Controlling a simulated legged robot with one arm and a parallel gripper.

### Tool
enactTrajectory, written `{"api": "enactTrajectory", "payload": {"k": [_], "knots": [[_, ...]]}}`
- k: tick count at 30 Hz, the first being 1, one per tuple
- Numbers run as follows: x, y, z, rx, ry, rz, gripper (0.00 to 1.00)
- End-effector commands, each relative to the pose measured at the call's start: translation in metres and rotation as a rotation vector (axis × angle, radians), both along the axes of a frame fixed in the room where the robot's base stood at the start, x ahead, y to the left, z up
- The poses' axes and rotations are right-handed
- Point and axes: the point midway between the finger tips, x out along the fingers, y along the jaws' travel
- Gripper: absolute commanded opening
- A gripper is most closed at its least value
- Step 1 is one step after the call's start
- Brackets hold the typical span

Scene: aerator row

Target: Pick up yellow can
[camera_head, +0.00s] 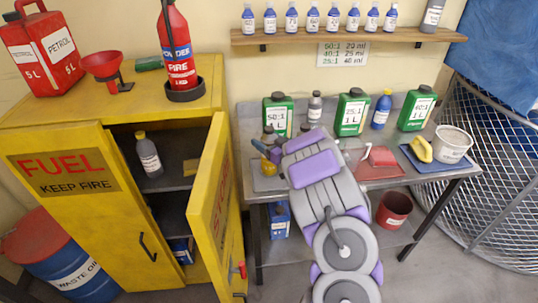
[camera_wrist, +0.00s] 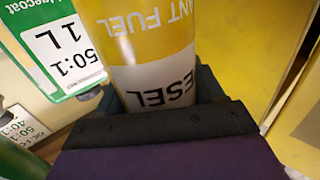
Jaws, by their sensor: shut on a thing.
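The yellow can (camera_wrist: 150,40) fills the top middle of the wrist view. The can's far end is cut off by the picture's edge.
Green bottles (camera_head: 278,114) stand along the back of the grey bench (camera_head: 462,172). At right are a red tray (camera_head: 380,172), a yellow cloth-like item (camera_head: 420,149) and a white tub (camera_head: 452,144). The yellow cabinet door (camera_head: 212,205) stands open left of the bench. A shelf (camera_head: 345,36) runs above.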

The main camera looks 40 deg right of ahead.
Motion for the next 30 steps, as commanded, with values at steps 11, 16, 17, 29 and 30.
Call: {"api": "enactTrajectory", "payload": {"k": [11,16,17,29,30], "knots": [[0.0,0.0,0.0,0.0,0.0,0.0,0.14],[0.0,0.0,0.003,-0.001,-0.001,0.0,0.14],[0.0,0.0,0.005,-0.001,-0.001,0.0,0.14],[-0.01,0.004,0.039,-0.002,0.0,0.0,0.14],[-0.015,0.007,0.039,0.0,0.001,0.0,0.14]]}}
